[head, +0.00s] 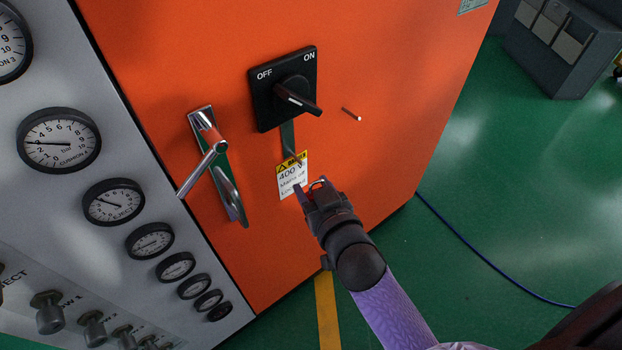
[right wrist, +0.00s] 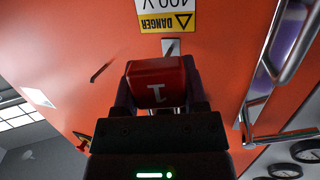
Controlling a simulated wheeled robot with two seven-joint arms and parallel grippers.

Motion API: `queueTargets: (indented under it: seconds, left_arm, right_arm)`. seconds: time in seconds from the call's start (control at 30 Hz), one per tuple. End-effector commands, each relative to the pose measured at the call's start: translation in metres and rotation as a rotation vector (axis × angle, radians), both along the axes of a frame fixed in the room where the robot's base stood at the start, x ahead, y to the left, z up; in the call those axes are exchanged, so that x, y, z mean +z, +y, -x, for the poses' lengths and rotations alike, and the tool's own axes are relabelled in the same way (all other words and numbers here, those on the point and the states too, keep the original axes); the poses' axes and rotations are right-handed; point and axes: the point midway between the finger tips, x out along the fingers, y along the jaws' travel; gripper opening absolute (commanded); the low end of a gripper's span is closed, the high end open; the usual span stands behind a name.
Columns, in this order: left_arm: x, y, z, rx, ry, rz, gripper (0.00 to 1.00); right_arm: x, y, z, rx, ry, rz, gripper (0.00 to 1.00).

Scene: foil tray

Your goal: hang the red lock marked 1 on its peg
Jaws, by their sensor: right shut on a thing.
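In the head view my right gripper (head: 318,186) is in front of the orange cabinet, just below the danger label, and mostly hides the lock. A thin peg (head: 351,114) sticks out of the cabinet face, right of the switch and above my gripper. The peg also shows in the right wrist view (right wrist: 103,70), up and left of the lock and apart from it. My left gripper is out of view.
A black OFF/ON rotary switch (head: 282,88) is on the orange cabinet (head: 190,50), above the danger label (head: 292,175). A metal door handle (head: 215,160) juts out to the left. Gauges (head: 113,202) line the grey panel. Green floor (head: 480,200) is open at right, with a blue cable (head: 460,235).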

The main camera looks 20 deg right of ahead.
Motion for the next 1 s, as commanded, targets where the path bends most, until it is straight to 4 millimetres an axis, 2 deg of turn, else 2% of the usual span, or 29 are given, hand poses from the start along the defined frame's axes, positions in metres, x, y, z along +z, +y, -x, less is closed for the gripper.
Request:
queueTargets:
  seconds: [0.1,0.2,1.0]
  left_arm:
    - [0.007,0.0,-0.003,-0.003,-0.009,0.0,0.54]
    - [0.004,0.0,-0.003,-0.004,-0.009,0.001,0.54]
    - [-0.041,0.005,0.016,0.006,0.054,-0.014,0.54]
  right_arm:
    - [-0.002,-0.014,-0.001,0.003,-0.001,0.0,0.0]
    - [-0.006,-0.017,-0.003,0.003,-0.002,-0.001,0.0]
    - [-0.015,0.003,-0.066,0.004,-0.001,-0.001,0.0]
